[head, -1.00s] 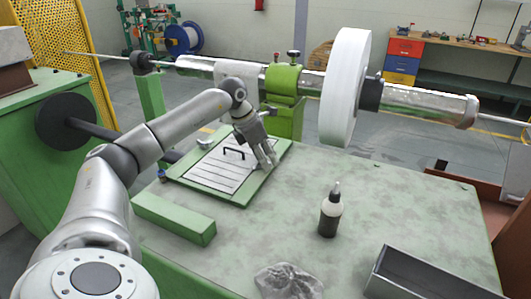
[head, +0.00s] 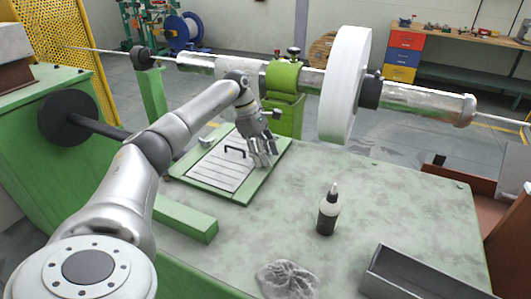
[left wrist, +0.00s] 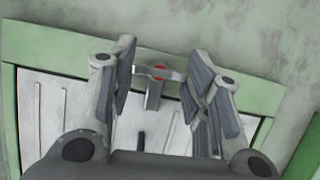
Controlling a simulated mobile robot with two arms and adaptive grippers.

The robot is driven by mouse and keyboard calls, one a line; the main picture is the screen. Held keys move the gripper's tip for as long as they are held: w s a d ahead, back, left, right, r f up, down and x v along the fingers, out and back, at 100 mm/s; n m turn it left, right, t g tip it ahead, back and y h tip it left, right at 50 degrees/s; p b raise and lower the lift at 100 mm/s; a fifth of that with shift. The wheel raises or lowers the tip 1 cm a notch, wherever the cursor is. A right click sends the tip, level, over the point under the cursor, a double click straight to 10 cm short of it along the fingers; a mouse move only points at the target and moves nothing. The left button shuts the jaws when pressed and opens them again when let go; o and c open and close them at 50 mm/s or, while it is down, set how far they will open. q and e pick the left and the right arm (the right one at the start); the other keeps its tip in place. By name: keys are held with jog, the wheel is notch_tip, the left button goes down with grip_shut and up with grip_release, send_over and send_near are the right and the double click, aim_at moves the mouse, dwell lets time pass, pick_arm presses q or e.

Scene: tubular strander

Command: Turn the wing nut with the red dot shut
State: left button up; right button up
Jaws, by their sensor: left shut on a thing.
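The wing nut with the red dot (left wrist: 153,74) is silver-grey and sits at the edge of the hatch in the left wrist view. Its wings lie crosswise between my fingers. My left gripper (left wrist: 158,82) is shut on it, one finger pad at each wing end. In the head view my left gripper (head: 262,156) points down at the right edge of the pale hatch panel (head: 215,172), and its fingers hide the nut. My right gripper is not in view.
A black handle (head: 235,150) stands on the panel. A dark-bodied bottle (head: 328,212), a grey rag (head: 288,280) and an open metal tray (head: 420,275) are on the green table (head: 385,200). The strander tube and white disc (head: 345,85) lie behind the gripper.

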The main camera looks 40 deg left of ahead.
pick_arm(q)
jog(key=shift+m, duration=0.3)
dwell(0.4)
jog(key=o, duration=1)
jog(key=v, duration=1.2)
jog(key=shift+w, duration=0.15)
